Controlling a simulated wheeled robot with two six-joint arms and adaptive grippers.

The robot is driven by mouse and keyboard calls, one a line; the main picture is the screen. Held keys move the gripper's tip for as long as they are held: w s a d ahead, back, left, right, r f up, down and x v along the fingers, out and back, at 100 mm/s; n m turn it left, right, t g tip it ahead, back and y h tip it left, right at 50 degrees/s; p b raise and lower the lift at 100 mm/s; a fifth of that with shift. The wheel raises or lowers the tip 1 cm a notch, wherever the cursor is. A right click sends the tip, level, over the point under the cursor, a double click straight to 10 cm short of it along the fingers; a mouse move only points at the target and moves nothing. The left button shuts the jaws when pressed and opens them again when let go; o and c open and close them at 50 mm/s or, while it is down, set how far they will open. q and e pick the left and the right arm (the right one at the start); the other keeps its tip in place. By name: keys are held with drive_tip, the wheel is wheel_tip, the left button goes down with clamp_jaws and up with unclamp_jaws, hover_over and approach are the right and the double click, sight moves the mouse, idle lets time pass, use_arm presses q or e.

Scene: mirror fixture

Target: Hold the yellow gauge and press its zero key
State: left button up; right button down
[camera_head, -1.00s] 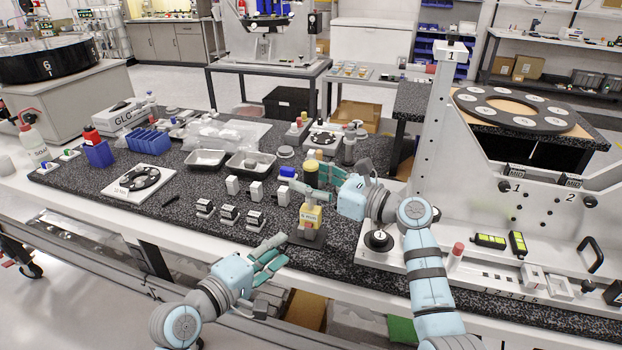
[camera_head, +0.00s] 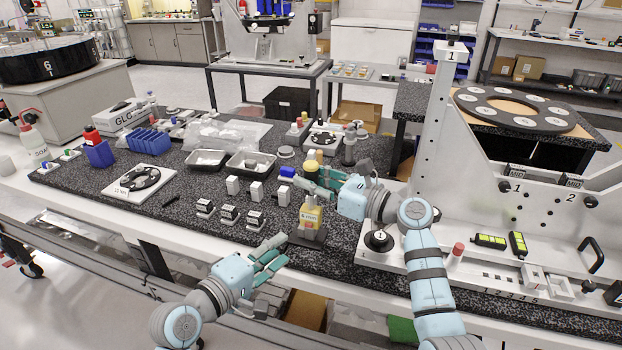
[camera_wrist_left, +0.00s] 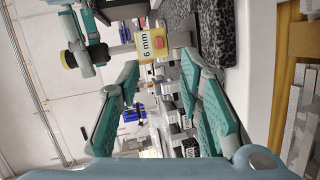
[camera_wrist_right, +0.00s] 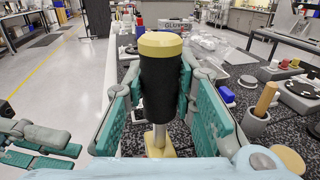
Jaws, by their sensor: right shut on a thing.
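The yellow gauge (camera_head: 311,217) stands upright in a dark stand (camera_head: 308,238) near the bench's front edge. It has a black grip and a yellow cap, both clear in the right wrist view (camera_wrist_right: 160,85). My right gripper (camera_head: 309,186) is shut around the black grip, below the cap. My left gripper (camera_head: 277,251) is open and empty, left of and below the gauge, apart from it. In the left wrist view the gauge (camera_wrist_left: 151,45) shows a "6 mm" label with a small reddish spot beside it, ahead of the open fingers.
White blocks (camera_head: 256,190) and dark-topped blocks (camera_head: 229,215) stand left of the gauge. A round black knob (camera_head: 379,240) and the tall white mirror fixture (camera_head: 440,150) are to the right. Metal trays (camera_head: 250,165) lie behind. Space over the front edge is open.

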idle(0.3)
use_arm(q)
clamp_jaws()
idle(1.2)
